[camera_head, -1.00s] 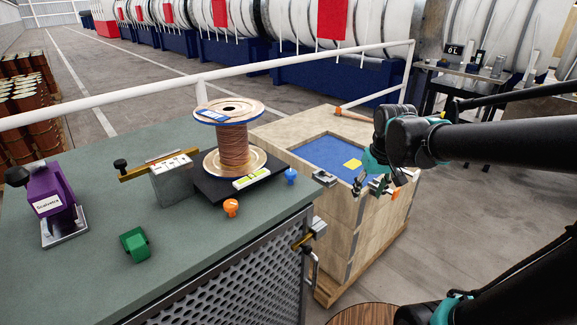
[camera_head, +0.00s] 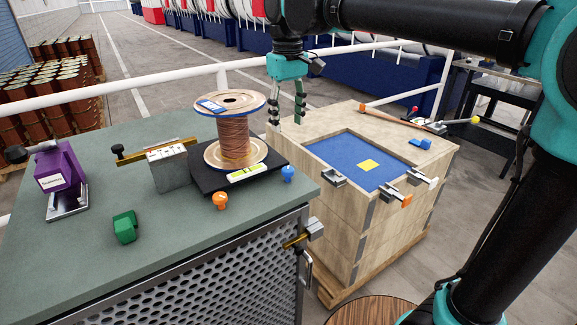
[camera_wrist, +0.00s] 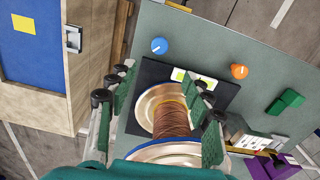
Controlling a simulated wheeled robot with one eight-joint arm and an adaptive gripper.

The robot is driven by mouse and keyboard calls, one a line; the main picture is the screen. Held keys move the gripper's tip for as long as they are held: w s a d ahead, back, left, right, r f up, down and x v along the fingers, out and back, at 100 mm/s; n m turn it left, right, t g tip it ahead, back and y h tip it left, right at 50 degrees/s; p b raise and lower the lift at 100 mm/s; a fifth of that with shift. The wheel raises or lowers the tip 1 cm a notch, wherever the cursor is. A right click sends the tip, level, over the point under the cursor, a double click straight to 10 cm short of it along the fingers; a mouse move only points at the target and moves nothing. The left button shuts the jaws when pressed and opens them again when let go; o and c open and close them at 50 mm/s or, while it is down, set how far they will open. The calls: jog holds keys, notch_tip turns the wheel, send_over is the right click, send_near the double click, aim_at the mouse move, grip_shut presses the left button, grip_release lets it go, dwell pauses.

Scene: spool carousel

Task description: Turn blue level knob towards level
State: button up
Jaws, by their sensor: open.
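The blue level knob (camera_head: 288,173) stands at the right front of the bench, beside the black base plate (camera_head: 207,181). It also shows in the wrist view (camera_wrist: 159,46), where a white mark runs across its top. The spirit level (camera_head: 247,174) lies on the plate's front edge, and the orange knob (camera_head: 220,200) is to its left. A copper wire spool (camera_head: 235,140) stands on the plate. My gripper (camera_head: 287,122) is open and empty, pointing down, to the right of the spool and above and behind the blue knob. In the wrist view the spool lies between its fingers.
A wooden crate (camera_head: 345,262) with a blue recess stands right of the bench, with clamps on its front edge. A white rail (camera_head: 130,87) runs behind. A green block (camera_head: 125,226), a purple device (camera_head: 60,172) and a metal block with a brass bar (camera_head: 172,166) occupy the bench.

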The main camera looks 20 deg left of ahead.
aim_at(288, 169)
notch_tip(288, 169, down, 14)
jog(key=shift+f, duration=0.25)
dwell(0.3)
jog(key=c, duration=1.1)
jog(key=shift+c, duration=0.2)
